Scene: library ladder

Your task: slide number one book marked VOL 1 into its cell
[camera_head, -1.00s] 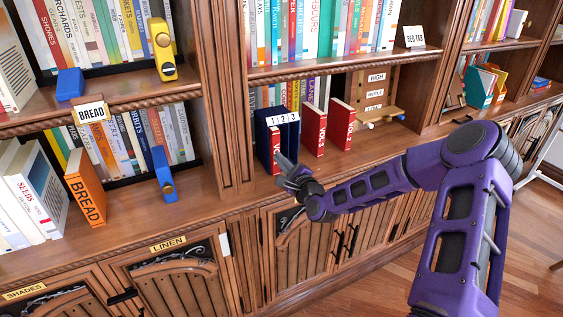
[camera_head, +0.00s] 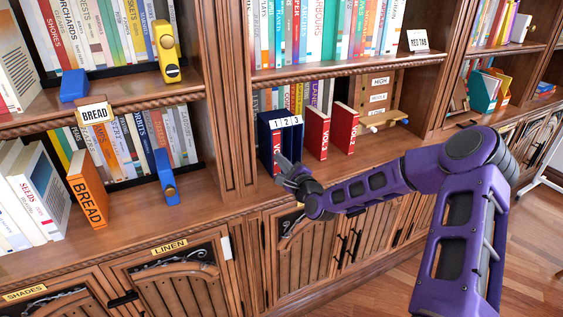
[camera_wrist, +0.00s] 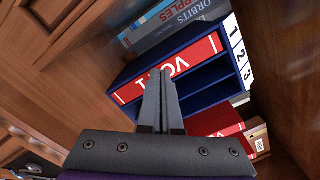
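The blue holder (camera_head: 263,140) stands on the shelf with a white 1 2 3 label strip (camera_head: 280,122) on top. The red VOL 1 book (camera_wrist: 203,51) is in the cell at the 1 end, its spine facing out close to the holder's front edge; its spine also shows in the head view (camera_head: 276,150). The other two cells look empty in the wrist view. My gripper (camera_wrist: 160,74) is shut, its fingers together in front of the middle of that spine. No object shows between the fingers. Whether the tips touch the spine is unclear.
Two red books, VOL 2 (camera_head: 316,132) and another (camera_head: 345,128), stand right of the holder. A wooden HIGH panel (camera_head: 379,95) with a peg is farther right. An orange BREAD book (camera_head: 87,188) stands left, beyond the upright divider (camera_head: 233,120).

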